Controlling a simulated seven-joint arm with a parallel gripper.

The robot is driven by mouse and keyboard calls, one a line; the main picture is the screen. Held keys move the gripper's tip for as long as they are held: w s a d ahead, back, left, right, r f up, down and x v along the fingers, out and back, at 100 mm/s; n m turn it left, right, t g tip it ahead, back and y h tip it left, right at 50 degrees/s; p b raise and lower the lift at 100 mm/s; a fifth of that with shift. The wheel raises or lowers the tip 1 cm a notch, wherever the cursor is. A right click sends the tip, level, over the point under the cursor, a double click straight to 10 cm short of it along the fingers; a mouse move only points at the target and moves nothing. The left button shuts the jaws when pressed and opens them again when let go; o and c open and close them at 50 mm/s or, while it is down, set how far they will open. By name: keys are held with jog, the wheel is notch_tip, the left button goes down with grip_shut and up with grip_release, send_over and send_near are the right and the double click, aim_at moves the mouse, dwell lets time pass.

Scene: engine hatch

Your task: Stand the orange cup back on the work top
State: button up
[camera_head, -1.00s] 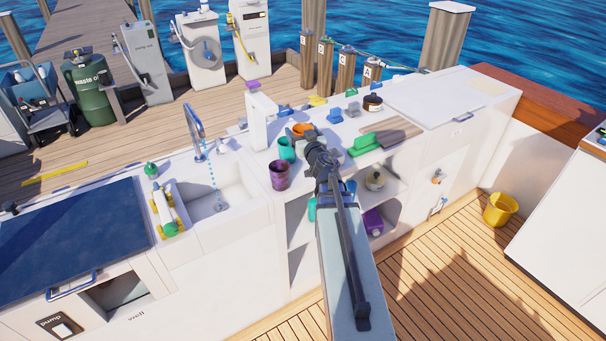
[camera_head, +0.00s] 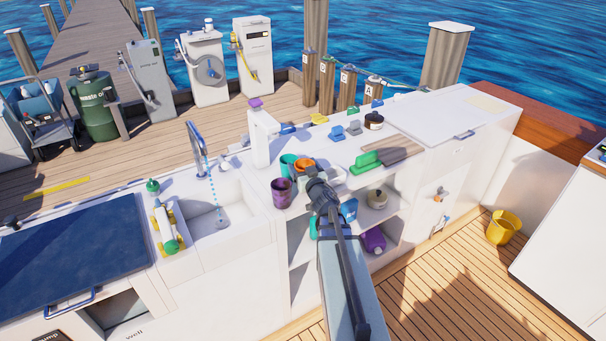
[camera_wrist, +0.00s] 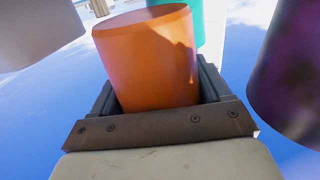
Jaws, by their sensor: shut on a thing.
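The orange cup (camera_wrist: 148,60) fills the middle of the wrist view, upright or nearly so between the jaws of my gripper (camera_wrist: 155,100), which is shut on it. In the head view the orange cup (camera_head: 304,165) shows just beyond my gripper (camera_head: 312,174), over the work top (camera_head: 262,190) near the teal and purple cups. My arm hides its lower part. Whether its base touches the work top, I cannot tell.
A purple cup (camera_head: 282,192) stands close at left, and a teal cup (camera_head: 288,165) just behind. A white post (camera_head: 262,138) rises behind them. The sink (camera_head: 215,205) lies left. A green brush-like object (camera_head: 366,162) and a board (camera_head: 392,149) lie right.

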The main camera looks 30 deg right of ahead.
jog(key=shift+f, duration=1.4)
jog(key=shift+f, duration=0.15)
jog(key=o, duration=1)
jog(key=s, duration=0.3)
jog(key=s+a, duration=0.1)
jog(key=s, duration=0.2)
jog(key=shift+s+a, duration=0.15)
jog(key=shift+s, duration=0.15)
jog(key=shift+c, duration=0.2)
jog(key=shift+s, duration=0.4)
jog(key=shift+c, duration=0.9)
